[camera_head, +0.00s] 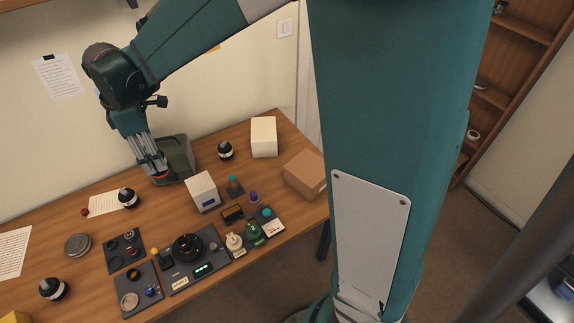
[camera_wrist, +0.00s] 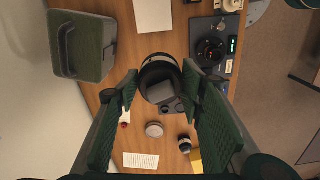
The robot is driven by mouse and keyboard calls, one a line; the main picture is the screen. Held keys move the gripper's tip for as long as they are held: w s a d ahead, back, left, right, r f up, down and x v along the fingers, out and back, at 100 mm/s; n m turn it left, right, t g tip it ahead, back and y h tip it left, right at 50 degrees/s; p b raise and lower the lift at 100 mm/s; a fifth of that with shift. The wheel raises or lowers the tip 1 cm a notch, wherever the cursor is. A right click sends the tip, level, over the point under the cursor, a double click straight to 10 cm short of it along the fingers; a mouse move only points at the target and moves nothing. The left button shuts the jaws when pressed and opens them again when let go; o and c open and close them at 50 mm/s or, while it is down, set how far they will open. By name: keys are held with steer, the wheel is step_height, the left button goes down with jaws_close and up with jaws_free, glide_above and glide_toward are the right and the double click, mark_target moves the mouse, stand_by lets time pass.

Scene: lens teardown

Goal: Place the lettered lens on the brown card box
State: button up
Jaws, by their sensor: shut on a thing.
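My gripper (camera_head: 160,173) is low at the front of the grey-green bin. In the wrist view its fingers (camera_wrist: 160,85) are shut on a dark round lens (camera_wrist: 152,66) with a pale rim; I cannot read any letters on it. The brown card box (camera_head: 305,175) stands at the table's right edge, well right of my gripper and apart from it. Other black lenses with a white band stand on the table: one by a paper (camera_head: 127,198), one at the back (camera_head: 225,151) and one at the front left (camera_head: 54,289).
The grey-green bin (camera_head: 178,155) stands beside my gripper. A white box (camera_head: 203,191) and a taller white box (camera_head: 264,137) lie between it and the card box. Dark mats with parts (camera_head: 186,247), bottles (camera_head: 254,233) and a round tin (camera_head: 77,245) fill the front.

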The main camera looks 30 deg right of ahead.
steer(key=s+d+m+p, duration=0.2)
steer(key=d+m+p, duration=0.2)
steer(key=d, duration=2.3)
steer(key=s+d+m+p, duration=0.2)
steer(key=s+d, duration=0.4)
steer(key=d, duration=0.4)
steer(key=s+d+m+p, duration=0.15)
steer(key=s+d, duration=0.35)
steer(key=d, duration=0.6)
steer(key=shift+m, duration=0.55)
steer(key=shift+s+a+f, duration=0.15)
steer(key=shift+f, duration=2.3)
steer(key=shift+f, duration=0.15)
steer(key=shift+f, duration=2.8)
steer(key=shift+f, duration=0.1)
